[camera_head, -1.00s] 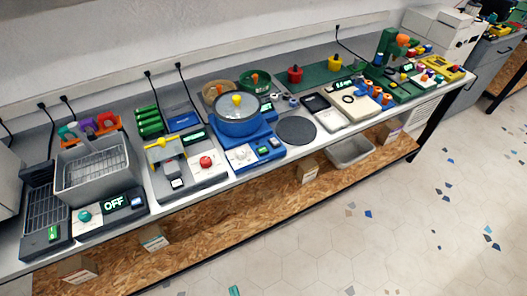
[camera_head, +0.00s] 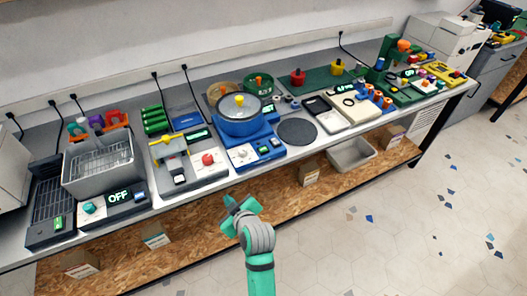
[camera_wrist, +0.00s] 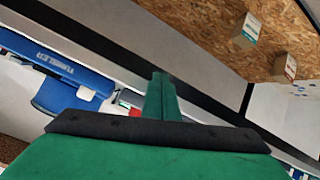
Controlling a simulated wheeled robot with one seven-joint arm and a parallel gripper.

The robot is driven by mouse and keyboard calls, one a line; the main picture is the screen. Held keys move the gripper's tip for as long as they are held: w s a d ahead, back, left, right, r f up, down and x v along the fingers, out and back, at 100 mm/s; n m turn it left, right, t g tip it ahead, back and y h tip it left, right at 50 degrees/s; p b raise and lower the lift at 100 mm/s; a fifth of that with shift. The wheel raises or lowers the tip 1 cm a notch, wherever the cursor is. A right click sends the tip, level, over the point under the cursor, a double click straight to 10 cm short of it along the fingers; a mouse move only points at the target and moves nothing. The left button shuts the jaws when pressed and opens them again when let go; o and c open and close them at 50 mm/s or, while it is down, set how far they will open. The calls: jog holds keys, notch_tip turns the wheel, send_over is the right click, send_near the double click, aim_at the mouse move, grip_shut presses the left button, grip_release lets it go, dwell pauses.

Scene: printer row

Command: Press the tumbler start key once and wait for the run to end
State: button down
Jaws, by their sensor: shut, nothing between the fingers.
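The blue tumbler (camera_head: 238,127), a round blue drum with a grey lid and yellow knob on a blue base, stands mid-bench in the head view. Its front panel (camera_head: 243,155) is white with a dial. To the right of the dial is a small green key (camera_head: 264,150), with another small control beside it. Lettering is too small to read surely. Part of a blue lettered body (camera_wrist: 60,75) shows at left in the wrist view. My green gripper (camera_head: 232,202) is shut and empty, in front of the bench and below the tumbler's panel, apart from it. Its closed fingers (camera_wrist: 161,96) also show in the wrist view.
Left of the tumbler stands a grey machine with a red knob (camera_head: 208,159), then a fryer-like unit whose display reads OFF (camera_head: 118,196). A dark round plate (camera_head: 297,132) lies to the right. Small boxes (camera_head: 309,174) stand on the wooden lower shelf. Air before the bench is free.

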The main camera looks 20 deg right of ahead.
jog(key=w+d+r+n, duration=0.2)
jog(key=d+r, duration=0.1)
jog(key=r, duration=0.3)
jog(key=w+d+r+n+g, duration=0.1)
jog(key=w+d+r+n, duration=0.1)
jog(key=d+r, duration=0.2)
jog(key=w+d+r+n+g+y, duration=0.1)
jog(key=d+r, duration=0.3)
jog(key=r, duration=0.5)
jog(key=shift+w+r+n, duration=0.3)
jog(key=shift+w+n, duration=0.1)
jog(key=shift+n, duration=0.3)
